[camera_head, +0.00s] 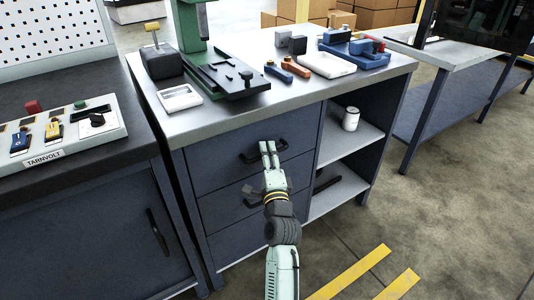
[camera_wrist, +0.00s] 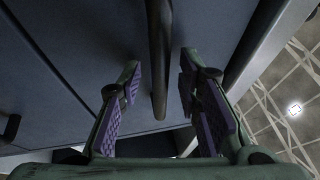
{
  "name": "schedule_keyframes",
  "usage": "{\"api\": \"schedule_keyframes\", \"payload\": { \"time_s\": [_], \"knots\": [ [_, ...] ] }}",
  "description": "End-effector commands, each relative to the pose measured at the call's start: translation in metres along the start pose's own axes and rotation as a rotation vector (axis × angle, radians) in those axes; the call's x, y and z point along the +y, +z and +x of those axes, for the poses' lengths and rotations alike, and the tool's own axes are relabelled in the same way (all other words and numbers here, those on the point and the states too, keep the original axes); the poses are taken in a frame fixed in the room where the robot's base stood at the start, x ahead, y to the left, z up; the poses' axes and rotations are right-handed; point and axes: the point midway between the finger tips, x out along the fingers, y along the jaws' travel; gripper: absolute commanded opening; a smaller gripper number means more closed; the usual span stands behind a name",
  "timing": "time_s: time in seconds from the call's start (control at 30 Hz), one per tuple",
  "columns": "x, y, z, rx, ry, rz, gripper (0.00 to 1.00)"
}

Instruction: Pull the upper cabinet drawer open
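The upper drawer (camera_head: 212,168) of the dark blue-grey cabinet looks shut, its front flush under the worktop. Its black bar handle (camera_head: 281,147) is partly covered by my gripper (camera_head: 268,147) in the head view. In the wrist view the handle (camera_wrist: 158,50) runs down from the top between the two purple-padded fingers of my gripper (camera_wrist: 160,82). The fingers are apart, one on each side of the bar, with a visible gap on both sides. I cannot tell how deep the bar sits between them.
A lower drawer with its own handle (camera_head: 247,201) is below. Open shelves with a white can (camera_head: 350,119) are to the right. The worktop (camera_head: 225,117) carries a green machine (camera_head: 225,75) and several small items. A control-panel bench (camera_head: 60,165) stands left; floor in front is free.

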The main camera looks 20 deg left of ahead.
Motion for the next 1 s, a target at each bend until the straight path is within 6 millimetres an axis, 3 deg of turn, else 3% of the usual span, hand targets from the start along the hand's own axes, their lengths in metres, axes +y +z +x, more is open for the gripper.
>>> {"api": "schedule_keyframes", "payload": {
  "time_s": [0.27,0.7,1.0],
  "knots": [
    [0.0000,-0.0002,0.0008,0.000,0.000,-0.001,0.30],
    [0.0001,-0.0003,0.0005,0.001,0.000,-0.001,0.01],
    [0.0001,-0.0003,0.0005,0.001,0.000,-0.001,0.00]
  ]
}}
